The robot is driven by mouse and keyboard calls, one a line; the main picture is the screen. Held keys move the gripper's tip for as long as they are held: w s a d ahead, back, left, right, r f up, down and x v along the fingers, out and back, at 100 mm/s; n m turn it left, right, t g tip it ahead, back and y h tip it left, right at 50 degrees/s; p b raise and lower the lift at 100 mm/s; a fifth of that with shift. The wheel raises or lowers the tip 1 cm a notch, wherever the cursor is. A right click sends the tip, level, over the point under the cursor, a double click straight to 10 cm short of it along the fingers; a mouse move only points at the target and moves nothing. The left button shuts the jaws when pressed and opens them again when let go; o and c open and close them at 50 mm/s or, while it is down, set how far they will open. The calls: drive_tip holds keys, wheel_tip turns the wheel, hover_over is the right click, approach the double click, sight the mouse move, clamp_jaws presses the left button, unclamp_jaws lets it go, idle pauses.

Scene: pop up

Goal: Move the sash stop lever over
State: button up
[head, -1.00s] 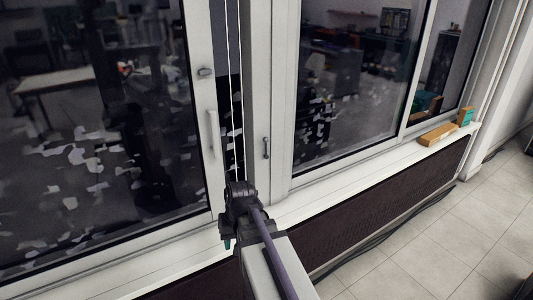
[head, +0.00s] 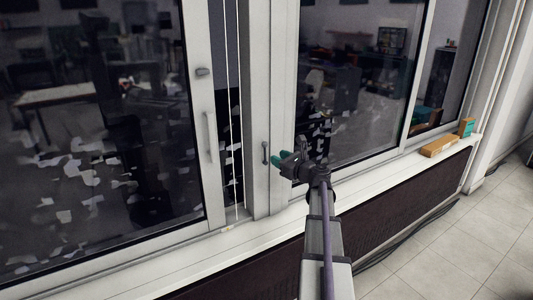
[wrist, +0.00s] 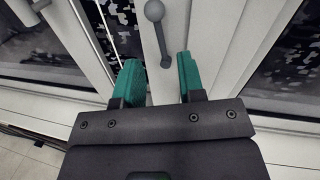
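A small dark grey lever (head: 265,152) is on the white window post in the middle of the head view. In the wrist view the lever (wrist: 160,36) has a round knob at its upper end and a thin stem down to a small pivot. My gripper (head: 278,159) is just right of the lever, its green fingertips pointing at it. In the wrist view my gripper (wrist: 158,68) is open, with nothing between its fingers. The lever's lower end lines up with the gap between the fingertips. I cannot tell whether they touch it.
A white handle (head: 211,137) and a small grey latch (head: 203,72) are on the left sash. The white sill (head: 245,234) runs below the windows. A wooden block (head: 439,146) and a green-and-orange block (head: 466,127) lie at its right end.

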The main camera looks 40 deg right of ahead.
sight(265, 153)
drive_tip(key=w, duration=0.7)
drive_tip(key=shift+a, duration=0.25)
drive_tip(key=shift+w, duration=0.1)
drive_tip(key=shift+c, duration=0.4)
clamp_jaws()
